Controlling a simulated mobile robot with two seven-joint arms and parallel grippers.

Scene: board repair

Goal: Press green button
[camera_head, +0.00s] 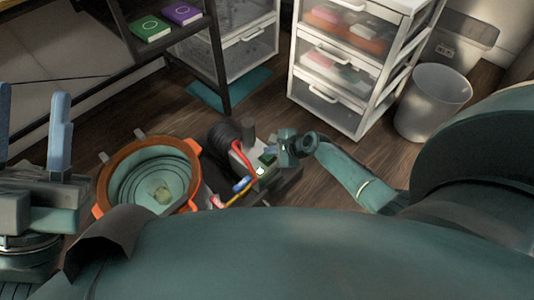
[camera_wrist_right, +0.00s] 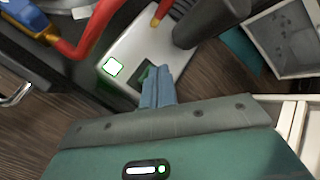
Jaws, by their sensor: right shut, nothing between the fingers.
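A grey-white box carries a bright square with a green rim (camera_wrist_right: 113,67), which glows green in the head view (camera_head: 260,171). Beside it is a dark green square button (camera_wrist_right: 146,76), partly hidden by my right gripper's fingers. My right gripper (camera_wrist_right: 157,82) is shut and empty, its blue fingers together at the dark green button; I cannot tell whether they touch or press it. In the head view the right gripper hangs over the box's right side. My left gripper (camera_head: 33,115) is at the left edge, its blue fingers apart, away from the box.
Red and yellow cables (camera_head: 240,160) run beside the box. An orange-rimmed round container (camera_head: 103,190) stands to its left. A white drawer unit (camera_head: 325,85) and a bin (camera_head: 432,103) stand behind to the right. A dark shelf (camera_head: 220,65) holds green and purple books.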

